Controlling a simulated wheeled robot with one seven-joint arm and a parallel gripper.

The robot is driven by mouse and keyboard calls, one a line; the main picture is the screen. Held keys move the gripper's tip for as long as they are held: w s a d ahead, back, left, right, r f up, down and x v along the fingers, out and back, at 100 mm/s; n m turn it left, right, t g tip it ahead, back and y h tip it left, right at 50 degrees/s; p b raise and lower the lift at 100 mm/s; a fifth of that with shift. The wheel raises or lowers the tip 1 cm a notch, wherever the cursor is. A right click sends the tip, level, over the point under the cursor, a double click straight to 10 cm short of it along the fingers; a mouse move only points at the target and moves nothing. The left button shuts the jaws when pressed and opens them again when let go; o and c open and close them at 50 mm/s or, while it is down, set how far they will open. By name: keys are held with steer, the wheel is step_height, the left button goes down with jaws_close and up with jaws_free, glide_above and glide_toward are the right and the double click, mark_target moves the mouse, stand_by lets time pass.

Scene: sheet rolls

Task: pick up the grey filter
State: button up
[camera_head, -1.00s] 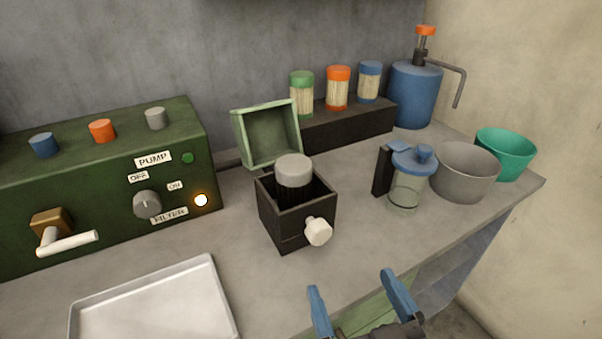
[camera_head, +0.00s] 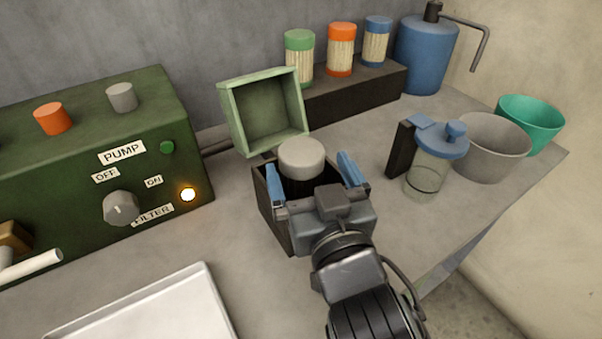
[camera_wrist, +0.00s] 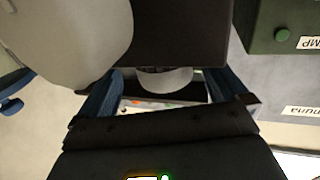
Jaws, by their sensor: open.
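The grey filter (camera_head: 301,158) stands upright in an open black box (camera_head: 264,201), its grey cap above the rim and its body mostly hidden inside. My gripper (camera_head: 309,165) is open, its blue fingers apart on the left and right of the cap. In the head view I cannot tell whether they touch it. In the wrist view a pale grey cap (camera_wrist: 166,80) shows between the two fingers, with the dark box wall above it. My wrist hides the box's front and its knob in the head view.
The box's green lid (camera_head: 267,112) stands open behind. The green pump unit (camera_head: 70,160) is left, the metal tray (camera_head: 150,312) front left. Right stand a blue-lidded jug (camera_head: 428,172) and a grey bowl (camera_head: 490,150). Green, orange and blue filters (camera_head: 341,50) line the back shelf.

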mark_target(298, 149)
steer(key=shift+a+p+x, duration=0.15)
steer(key=shift+x, duration=1.2)
steer(key=shift+a+p+x, duration=0.1)
steer(key=shift+p+x, duration=0.05)
steer(key=shift+x, duration=1.25)
steer(key=shift+s+r, duration=0.1)
steer(key=shift+c, duration=0.4)
